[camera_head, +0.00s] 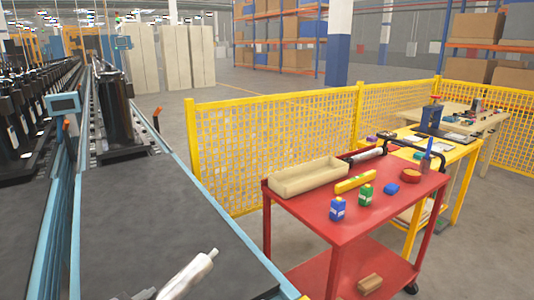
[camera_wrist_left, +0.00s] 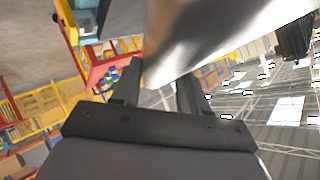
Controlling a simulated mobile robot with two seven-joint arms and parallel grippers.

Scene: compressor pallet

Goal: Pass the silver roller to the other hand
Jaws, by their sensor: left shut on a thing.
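The silver roller (camera_head: 190,275) is at the bottom of the head view, tilted with its thin end up and to the right. It is above the dark conveyor surface. My left gripper (camera_head: 146,294) is shut on its lower end, mostly cut off by the frame edge. In the left wrist view the roller (camera_wrist_left: 205,35) looms large and blurred between the two fingers of the left gripper (camera_wrist_left: 158,82). My right gripper is in neither view.
The dark conveyor (camera_head: 150,220) with blue rails runs up the left, carrying a black compressor (camera_head: 113,115). A red cart (camera_head: 310,216) at right holds a beige tray (camera_head: 308,180), small bottles and a pale cylinder (camera_head: 367,154). Yellow mesh fencing (camera_head: 240,140) stands behind.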

